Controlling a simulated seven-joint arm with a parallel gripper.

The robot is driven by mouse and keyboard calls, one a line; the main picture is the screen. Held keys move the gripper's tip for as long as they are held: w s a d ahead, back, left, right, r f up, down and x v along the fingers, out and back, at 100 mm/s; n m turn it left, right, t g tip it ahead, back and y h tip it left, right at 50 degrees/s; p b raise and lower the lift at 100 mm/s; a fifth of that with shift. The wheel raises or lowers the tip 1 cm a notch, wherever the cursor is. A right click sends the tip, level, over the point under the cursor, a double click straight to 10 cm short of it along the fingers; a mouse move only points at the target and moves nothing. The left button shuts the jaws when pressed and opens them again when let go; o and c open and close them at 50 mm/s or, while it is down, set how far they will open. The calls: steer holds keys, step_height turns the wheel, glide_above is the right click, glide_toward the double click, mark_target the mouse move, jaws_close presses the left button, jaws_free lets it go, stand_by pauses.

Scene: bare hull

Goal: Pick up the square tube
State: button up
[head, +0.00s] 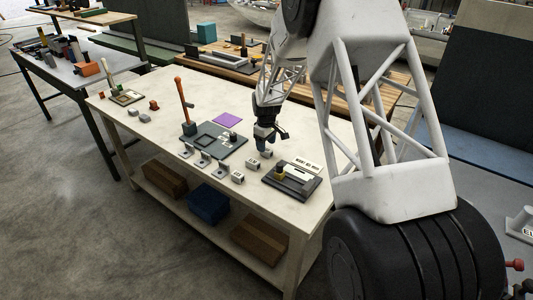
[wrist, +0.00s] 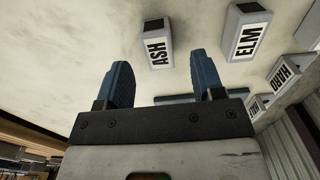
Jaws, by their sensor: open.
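My gripper (head: 265,147) is over the right half of the cream workbench, its tips pointing down just above a small grey block (head: 267,154). In the wrist view its two blue fingers (wrist: 163,80) stand apart with nothing between them. A grey block lettered ASH (wrist: 157,43) lies beyond the gap between the fingers, and a similar block lettered ELM (wrist: 246,32) lies to its right. In the head view small light blocks with dark marks (head: 252,164) (head: 238,177) sit in front of the gripper. I cannot tell which piece is the square tube.
A dark tray with a labelled part (head: 299,168) lies to the right of the blocks. A grey plate (head: 201,147), a purple square (head: 227,120) and an orange-handled upright tool (head: 182,95) are to the left. Three small fixtures (head: 203,158) line the front edge. Bare bench top (head: 155,90) shows further left.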

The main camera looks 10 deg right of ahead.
mark_target(267, 149)
steer(key=shift+d+f, duration=0.1)
steer(key=shift+f, duration=1.85)
steer(key=c, duration=1)
steer(key=shift+r, duration=5.05)
steer(key=shift+f, duration=0.1)
